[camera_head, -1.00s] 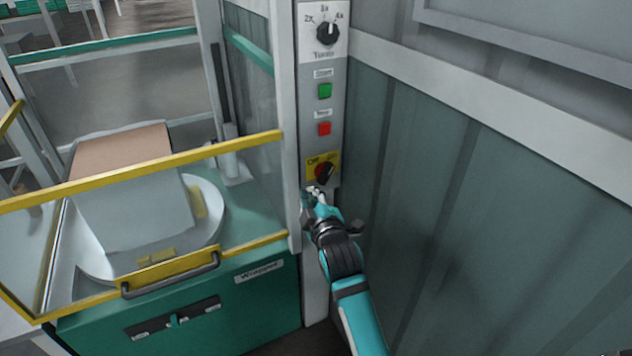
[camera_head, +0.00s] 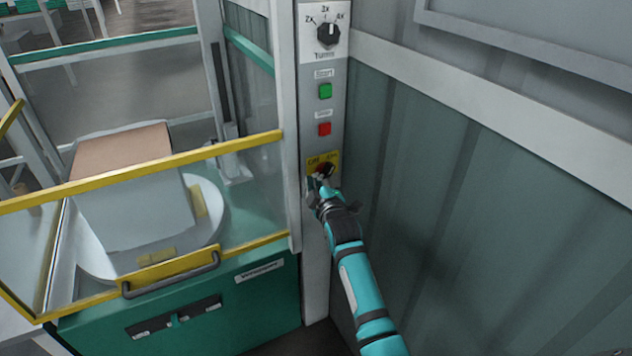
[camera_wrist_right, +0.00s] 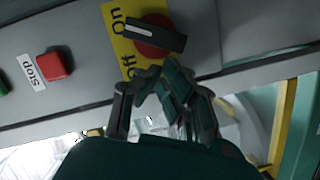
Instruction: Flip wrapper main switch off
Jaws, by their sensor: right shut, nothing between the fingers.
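The wrapper main switch (camera_head: 325,168) is a red round knob with a black handle on a yellow Off/On plate (camera_head: 334,156), low on the grey control panel. In the right wrist view the switch (camera_wrist_right: 158,36) shows its handle's white mark at the "On" label. My right gripper (camera_head: 316,182) is at the switch's lower edge and partly covers it in the head view. In the wrist view its fingers (camera_wrist_right: 155,76) are shut and empty, beside the "Off" label, close to the knob. I cannot tell whether they touch it. My left gripper is out of view.
Above the switch are a red stop button (camera_head: 324,129), a green start button (camera_head: 325,91) and a turns dial (camera_head: 328,34). The wrapper's yellow-framed guard (camera_head: 150,170) stands left. A grey-green wall (camera_head: 480,220) is close on the right.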

